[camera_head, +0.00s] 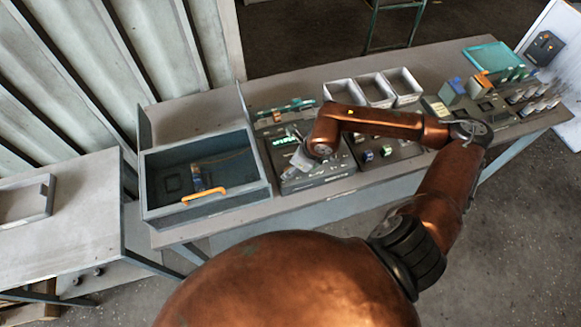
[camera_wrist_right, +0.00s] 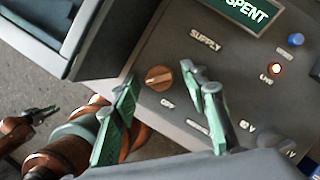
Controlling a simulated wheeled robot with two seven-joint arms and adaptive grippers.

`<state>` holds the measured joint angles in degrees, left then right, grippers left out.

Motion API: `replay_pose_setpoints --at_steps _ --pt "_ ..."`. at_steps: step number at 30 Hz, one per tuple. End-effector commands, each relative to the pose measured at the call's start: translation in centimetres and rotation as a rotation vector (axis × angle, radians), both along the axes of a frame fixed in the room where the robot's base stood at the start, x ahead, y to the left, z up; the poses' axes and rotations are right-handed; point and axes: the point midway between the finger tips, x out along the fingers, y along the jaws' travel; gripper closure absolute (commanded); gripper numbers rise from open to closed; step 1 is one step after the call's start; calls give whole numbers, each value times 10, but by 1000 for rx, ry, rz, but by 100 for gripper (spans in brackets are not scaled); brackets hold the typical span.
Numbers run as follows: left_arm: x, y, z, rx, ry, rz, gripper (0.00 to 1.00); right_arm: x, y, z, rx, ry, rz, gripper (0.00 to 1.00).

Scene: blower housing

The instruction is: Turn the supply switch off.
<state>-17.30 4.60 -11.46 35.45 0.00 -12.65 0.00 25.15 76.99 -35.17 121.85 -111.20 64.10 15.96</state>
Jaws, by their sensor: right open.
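The supply switch (camera_wrist_right: 158,78) is an orange rotary knob on a dark panel (camera_wrist_right: 170,42) in the right wrist view. "SUPPLY" is printed above it to the right and "OFF" just below it. Its ridge lies nearly level in the picture. My right gripper (camera_wrist_right: 163,88) is open, its green-padded fingers on either side of the knob in this view; I cannot tell whether they touch it. In the head view the right gripper (camera_head: 302,157) is over the panel and the knob is hidden.
An orange-lit lamp (camera_wrist_right: 275,69), a blue button (camera_wrist_right: 295,40) and a green "SPENT" display (camera_wrist_right: 248,12) are on the panel. A grey enclosure (camera_head: 205,205) with an orange handle (camera_head: 204,195) stands left of it. White bins (camera_head: 372,90) stand behind.

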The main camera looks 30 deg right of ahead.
Motion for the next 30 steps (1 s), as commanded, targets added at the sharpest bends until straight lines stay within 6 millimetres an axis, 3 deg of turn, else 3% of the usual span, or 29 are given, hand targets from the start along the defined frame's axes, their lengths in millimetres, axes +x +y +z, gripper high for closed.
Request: replay_pose_setpoints --at_steps 9,27,30 --pt "6 -1 1 -1 -8 -1 84 2 2 -3 1 -1 2 59" --pt "4 -1 0 -1 -5 -1 84 2 2 -3 1 0 3 100" --pt "3 -1 0 0 -4 -1 84 2 2 -3 1 0 4 100"
